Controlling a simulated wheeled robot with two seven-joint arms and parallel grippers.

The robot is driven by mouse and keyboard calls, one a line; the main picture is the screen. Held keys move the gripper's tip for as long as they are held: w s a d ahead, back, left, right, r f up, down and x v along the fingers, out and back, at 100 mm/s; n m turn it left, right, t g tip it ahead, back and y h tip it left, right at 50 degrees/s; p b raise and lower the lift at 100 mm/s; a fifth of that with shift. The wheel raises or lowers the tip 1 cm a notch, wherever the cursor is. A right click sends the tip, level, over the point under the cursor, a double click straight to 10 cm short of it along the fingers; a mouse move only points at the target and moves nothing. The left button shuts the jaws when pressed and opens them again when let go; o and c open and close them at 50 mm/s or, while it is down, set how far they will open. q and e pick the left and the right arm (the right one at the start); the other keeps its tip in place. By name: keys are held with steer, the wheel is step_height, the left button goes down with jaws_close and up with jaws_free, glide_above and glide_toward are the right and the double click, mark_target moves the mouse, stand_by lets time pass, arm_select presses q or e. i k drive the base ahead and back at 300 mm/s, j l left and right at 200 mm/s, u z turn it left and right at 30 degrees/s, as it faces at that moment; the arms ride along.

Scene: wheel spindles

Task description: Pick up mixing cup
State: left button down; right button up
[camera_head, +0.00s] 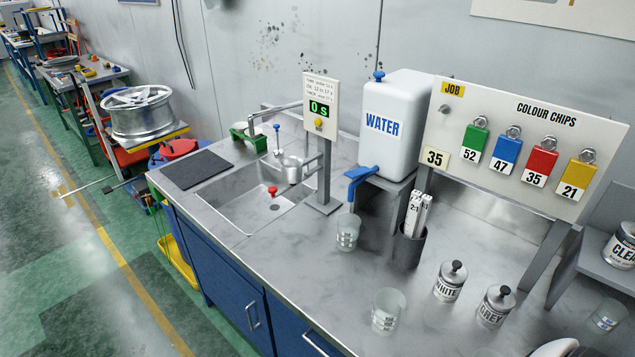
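Clear cups stand on the grey worktop (290,262), and I cannot tell which one is the mixing cup. One clear cup with small dark print (388,310) stands upright near the front middle, open at the top. Another clear cup (348,232) stands below the blue tap (361,174) of the water tank. A third clear cup (608,315) is at the far right. The print on them is too small to read. Neither of my grippers can be made out in the head view. A white rounded shape at the bottom right edge is cut off and unclear.
Right of the front cup stand the WHITE tin (450,282) and the GREY tin (495,307), both with black knobs. A dark holder (407,248) with white strips stands behind. A sink (262,205) and timer post (323,170) are left. The worktop left of the front cup is clear.

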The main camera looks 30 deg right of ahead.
mark_target(348, 224)
steer(key=i+j+z, duration=0.15)
steer(key=z, duration=0.25)
steer(key=i+j+z, duration=0.1)
steer(key=z, duration=0.3)
steer(key=j+z, duration=0.4)
steer(key=i+j+z, duration=0.1)
steer(key=z, duration=0.3)
